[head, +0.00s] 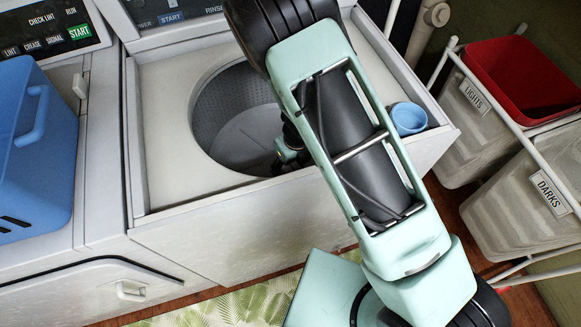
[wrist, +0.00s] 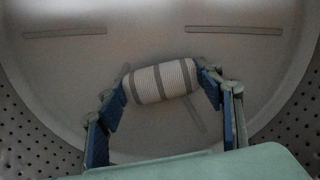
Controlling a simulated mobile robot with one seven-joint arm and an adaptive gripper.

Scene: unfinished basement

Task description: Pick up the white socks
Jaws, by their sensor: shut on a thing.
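The white socks (wrist: 160,82) show in the wrist view as a rolled, ribbed white bundle with grey bands. They are inside the washer drum, over its pale floor. My gripper (wrist: 163,84) has one finger at each end of the bundle and is shut on it. I cannot tell whether the socks still touch the drum floor. In the head view my arm reaches down into the round opening of the washer (head: 165,120). There the socks are hidden, and only a small part of my gripper shows by the opening's right edge.
The drum's perforated wall (wrist: 30,140) surrounds my gripper. A small blue cup (head: 408,118) stands on the washer's right top. A blue basket (head: 38,150) sits at the left. Hampers labelled LIGHTS (head: 460,140) and DARKS (head: 510,205), and a red bin (head: 525,75), are at the right.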

